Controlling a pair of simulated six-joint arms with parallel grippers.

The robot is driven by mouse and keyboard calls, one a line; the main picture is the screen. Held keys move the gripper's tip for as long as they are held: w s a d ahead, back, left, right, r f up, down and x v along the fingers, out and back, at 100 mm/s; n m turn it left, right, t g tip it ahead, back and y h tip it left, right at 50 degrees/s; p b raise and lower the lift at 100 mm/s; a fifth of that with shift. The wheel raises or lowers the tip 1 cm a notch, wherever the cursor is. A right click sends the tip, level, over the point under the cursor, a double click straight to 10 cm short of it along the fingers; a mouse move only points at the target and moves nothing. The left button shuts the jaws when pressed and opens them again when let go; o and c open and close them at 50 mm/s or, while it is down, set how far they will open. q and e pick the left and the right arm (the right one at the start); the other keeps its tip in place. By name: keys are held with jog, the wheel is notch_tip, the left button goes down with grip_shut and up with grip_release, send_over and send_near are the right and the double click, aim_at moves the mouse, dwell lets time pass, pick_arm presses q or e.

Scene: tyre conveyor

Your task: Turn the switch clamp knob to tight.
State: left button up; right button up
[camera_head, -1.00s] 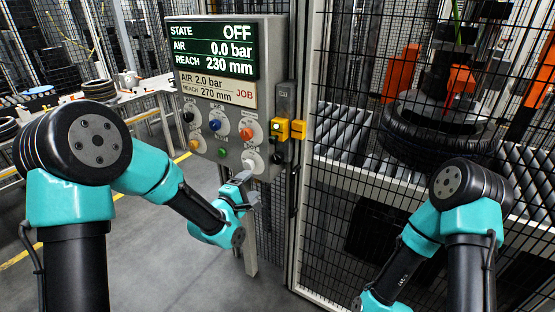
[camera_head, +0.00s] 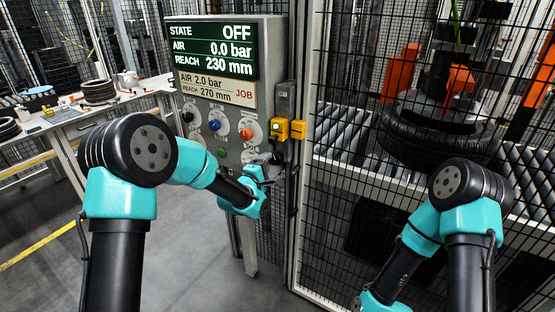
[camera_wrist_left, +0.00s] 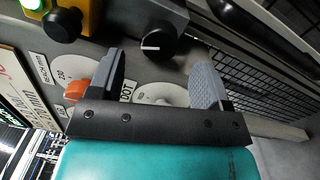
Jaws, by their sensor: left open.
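The control panel (camera_head: 217,125) stands ahead in the head view, with a screen reading OFF, 0.0 bar and 230 mm. My left gripper (camera_head: 267,170) is at its lower right corner. In the left wrist view my left gripper (camera_wrist_left: 158,72) is open and empty. A dark knob (camera_wrist_left: 160,42) with a white pointer line sits on a grey block, beyond and between the fingertips; I cannot read a label on it. A pale dial (camera_wrist_left: 160,95) lies behind the gripper between the fingers, partly hidden. My right gripper is out of view.
The orange knob (camera_wrist_left: 77,91) on its dial is close beside one finger. A yellow block (camera_wrist_left: 90,14) with a black knob is near the dark knob. The mesh fence (camera_head: 330,100) borders the panel on the right. Open floor (camera_head: 190,260) lies below.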

aim_at(275, 160)
pick_arm(q)
jog(key=shift+x, duration=3.05)
jog(key=shift+c, duration=0.3)
jog(key=c, duration=0.9)
jog(key=shift+o, duration=0.2)
jog(key=shift+m, duration=1.8)
jog(key=o, duration=0.9)
jog(key=shift+s, duration=0.1)
